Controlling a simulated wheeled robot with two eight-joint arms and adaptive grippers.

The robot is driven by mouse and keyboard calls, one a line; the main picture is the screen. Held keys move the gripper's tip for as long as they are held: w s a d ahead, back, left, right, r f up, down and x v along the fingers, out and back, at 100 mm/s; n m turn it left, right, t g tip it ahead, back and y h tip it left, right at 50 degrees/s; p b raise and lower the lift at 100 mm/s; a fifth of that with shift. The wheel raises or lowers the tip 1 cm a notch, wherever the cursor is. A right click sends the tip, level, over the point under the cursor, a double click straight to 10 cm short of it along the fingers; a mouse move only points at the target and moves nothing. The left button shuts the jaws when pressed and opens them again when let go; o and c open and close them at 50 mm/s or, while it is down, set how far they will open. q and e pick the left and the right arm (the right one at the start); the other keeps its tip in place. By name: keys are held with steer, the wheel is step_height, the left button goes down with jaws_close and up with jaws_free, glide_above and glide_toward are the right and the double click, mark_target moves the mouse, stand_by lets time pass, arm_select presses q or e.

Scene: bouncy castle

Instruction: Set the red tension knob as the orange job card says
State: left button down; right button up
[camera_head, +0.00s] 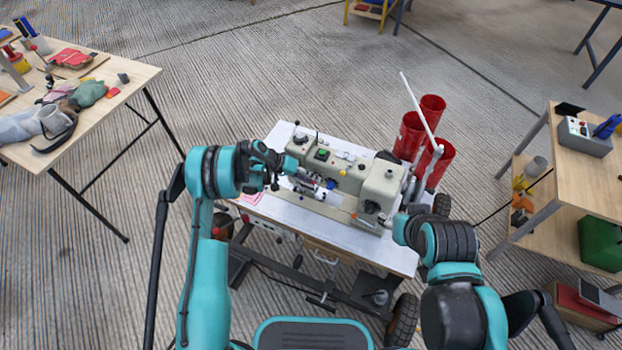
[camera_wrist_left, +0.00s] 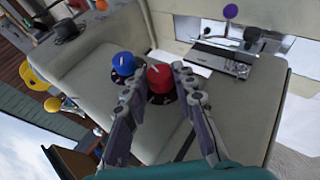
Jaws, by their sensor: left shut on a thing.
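The red tension knob (camera_wrist_left: 160,80) shows in the left wrist view with a pale pointer line on its face. My left gripper (camera_wrist_left: 157,88) is shut on it, one finger on each side. A blue knob (camera_wrist_left: 123,64) sits just left of it on the same cream machine body. In the head view my left gripper (camera_head: 284,164) is at the left end of the cream sewing machine (camera_head: 378,191), and the red knob is hidden there. My right arm is at the machine's right end, its gripper out of sight. I cannot make out the orange job card or the knob's scale.
The machine stands on a white-topped wheeled table (camera_head: 401,256). Red cones (camera_head: 409,138) and a thread stand rise behind its right end. A cluttered wooden table (camera_head: 122,76) is at the left and a shelf unit (camera_head: 575,168) at the right.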

arm_select(q)
steer(key=shift+a+f+h, duration=0.1)
steer(key=shift+f+h, duration=0.05)
steer(key=shift+h, duration=0.75)
steer(key=c, duration=1.2)
jaws_free()
steer(key=v, duration=1.2)
steer(key=shift+w, duration=0.25)
steer(key=shift+f, duration=0.1)
